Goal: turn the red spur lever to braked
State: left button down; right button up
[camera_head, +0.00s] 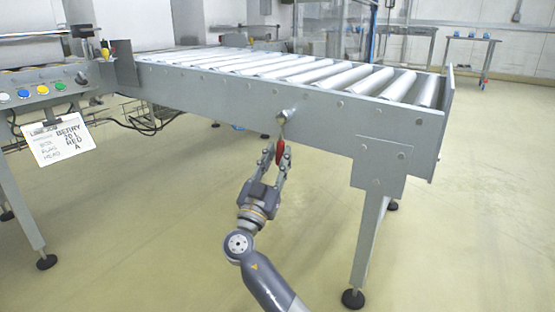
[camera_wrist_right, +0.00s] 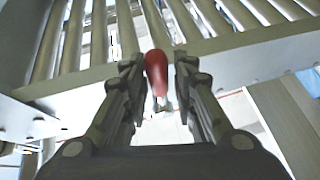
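The red spur lever (camera_head: 280,150) hangs nearly straight down, leaning slightly left, from a round metal pivot (camera_head: 287,115) on the side rail of the roller conveyor. Its red grip also shows in the right wrist view (camera_wrist_right: 156,72). My right gripper (camera_head: 277,155) comes up from below, with one finger on each side of the red grip. In the right wrist view the fingers (camera_wrist_right: 158,88) are apart; the left finger is very close to the grip, and a narrow gap shows on the right. My left gripper is not in view.
The conveyor's side rail (camera_head: 240,95) runs just above my gripper. A conveyor leg (camera_head: 368,240) stands to the right. A control panel (camera_head: 45,87) with coloured buttons and a hanging tag (camera_head: 60,142) is at left. The floor (camera_head: 170,230) around my arm is clear.

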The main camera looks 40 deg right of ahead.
aim_at(278, 118)
notch_tip(278, 118, up, 10)
jog(key=shift+r, duration=0.1)
dwell(0.7)
